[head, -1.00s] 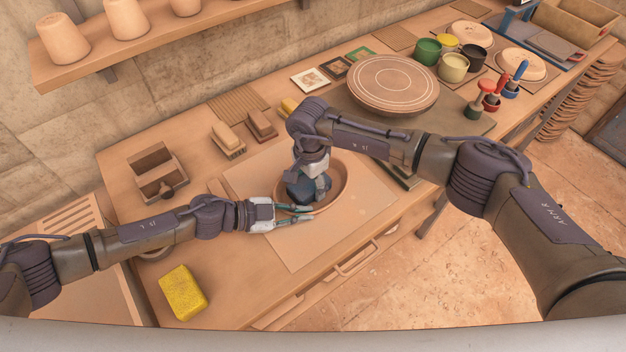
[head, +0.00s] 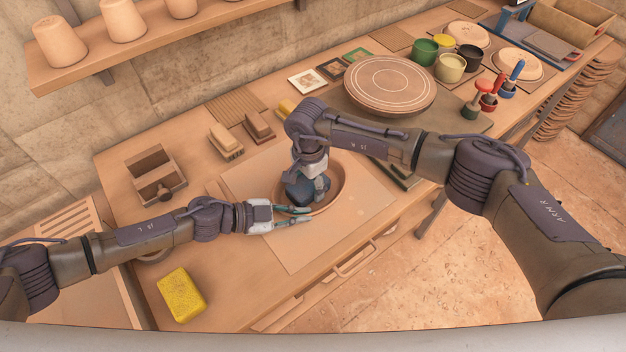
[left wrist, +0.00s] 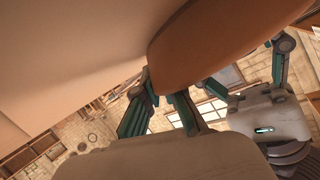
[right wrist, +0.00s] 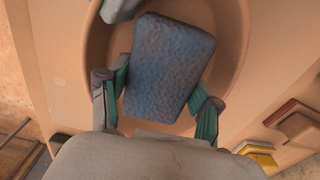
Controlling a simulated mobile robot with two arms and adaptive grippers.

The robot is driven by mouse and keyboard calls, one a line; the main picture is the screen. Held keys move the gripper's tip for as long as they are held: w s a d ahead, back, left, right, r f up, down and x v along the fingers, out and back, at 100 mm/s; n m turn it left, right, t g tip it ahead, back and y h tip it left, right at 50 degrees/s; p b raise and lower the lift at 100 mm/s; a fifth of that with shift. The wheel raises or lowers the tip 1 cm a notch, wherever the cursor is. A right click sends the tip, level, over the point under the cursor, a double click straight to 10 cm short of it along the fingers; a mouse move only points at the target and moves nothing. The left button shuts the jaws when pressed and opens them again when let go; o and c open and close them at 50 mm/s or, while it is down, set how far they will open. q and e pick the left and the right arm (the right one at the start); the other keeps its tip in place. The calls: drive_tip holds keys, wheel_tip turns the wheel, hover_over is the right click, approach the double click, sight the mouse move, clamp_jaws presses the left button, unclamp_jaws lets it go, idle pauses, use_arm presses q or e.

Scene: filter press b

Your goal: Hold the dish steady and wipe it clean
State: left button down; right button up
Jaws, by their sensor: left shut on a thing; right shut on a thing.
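The dish (head: 342,181) is a terracotta-coloured oval bowl on a pale board in the middle of the bench. My left gripper (head: 304,214) is shut on its near-left rim; the left wrist view shows the dish wall (left wrist: 195,35) between the fingers. My right gripper (right wrist: 160,92) points down into the dish, shut on a dark blue sponge (right wrist: 168,62). The sponge (head: 297,194) is inside the dish, and the right wrist view shows the dish (right wrist: 228,35) around it. The contact under the sponge is hidden, as is part of the dish floor.
A yellow sponge (head: 182,295) lies near the bench's front edge at left. A wooden box (head: 157,176), brushes (head: 226,141) and a round turntable (head: 390,84) stand around the board (head: 340,235). The board's right part is clear. My right arm crosses above the bench.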

use_arm(q)
drive_tip(key=shift+s+f, duration=0.1)
use_arm(e)
drive_tip(key=shift+w+d, duration=0.55)
drive_tip(key=shift+d, duration=0.1)
drive_tip(key=shift+s+a, duration=0.1)
drive_tip(key=shift+s+a+f, duration=0.1)
drive_tip(key=shift+s+a, duration=0.5)
drive_tip(key=shift+a, duration=0.05)
drive_tip(key=shift+w+d, duration=0.1)
drive_tip(key=shift+w+d, duration=0.6)
drive_tip(key=shift+d, duration=0.15)
drive_tip(key=shift+s+a, duration=0.6)
drive_tip(key=shift+a, duration=0.25)
drive_tip(key=shift+d, duration=0.1)
